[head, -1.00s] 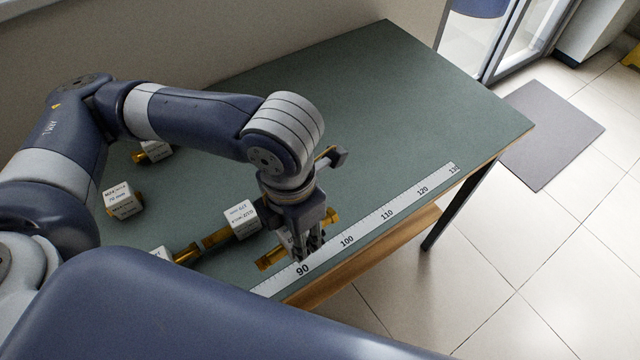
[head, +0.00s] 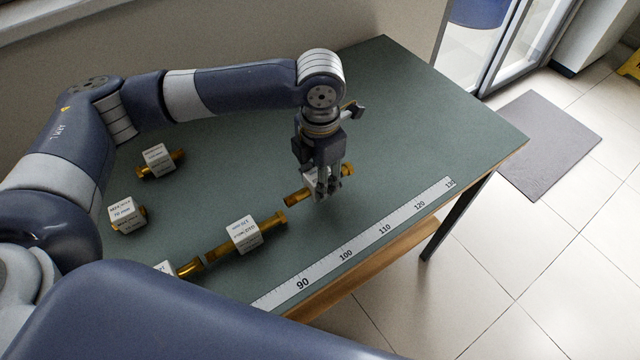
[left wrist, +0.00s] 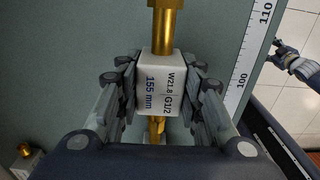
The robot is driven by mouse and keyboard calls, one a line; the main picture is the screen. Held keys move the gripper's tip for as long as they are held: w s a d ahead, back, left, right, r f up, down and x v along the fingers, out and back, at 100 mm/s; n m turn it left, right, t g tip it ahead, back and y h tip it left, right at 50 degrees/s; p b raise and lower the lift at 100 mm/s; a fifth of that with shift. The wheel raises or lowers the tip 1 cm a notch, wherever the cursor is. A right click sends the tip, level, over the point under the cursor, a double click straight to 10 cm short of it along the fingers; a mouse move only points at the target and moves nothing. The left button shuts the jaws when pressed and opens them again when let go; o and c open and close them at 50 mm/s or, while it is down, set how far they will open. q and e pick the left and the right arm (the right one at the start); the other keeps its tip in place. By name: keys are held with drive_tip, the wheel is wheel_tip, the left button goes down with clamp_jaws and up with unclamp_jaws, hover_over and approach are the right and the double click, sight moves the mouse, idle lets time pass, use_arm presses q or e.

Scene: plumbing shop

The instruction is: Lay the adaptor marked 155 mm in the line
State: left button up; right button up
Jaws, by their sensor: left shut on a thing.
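My left gripper (head: 325,194) is shut on a brass adaptor with a white block; in the left wrist view the block (left wrist: 161,85) reads "W21.8 G1/2" and "155 mm". Its brass ends (head: 296,197) stick out on both sides of the fingers. Whether it touches the table I cannot tell. To its lower left, an adaptor with a white block (head: 243,233) lies parallel to the ruler (head: 345,255). Another adaptor (head: 188,269) lies end to end with it, partly hidden by my body. My right gripper (left wrist: 280,48) shows small in the left wrist view; its fingers are unclear.
Two loose adaptors with white blocks, one at the back left (head: 158,159) and one at the left (head: 125,215), lie apart on the green table (head: 420,110). The ruler runs along the front edge. The right and back of the table are clear.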

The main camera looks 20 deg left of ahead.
use_arm(q)
drive_tip(key=shift+f+p, duration=0.35)
drive_tip(key=shift+f, duration=1.4)
drive_tip(key=shift+f, duration=0.15)
drive_tip(key=o, duration=1.2)
wheel_tip(320, 180, up, 12)
drive_tip(key=shift+r+b, duration=0.2)
drive_tip(key=shift+b, duration=0.45)
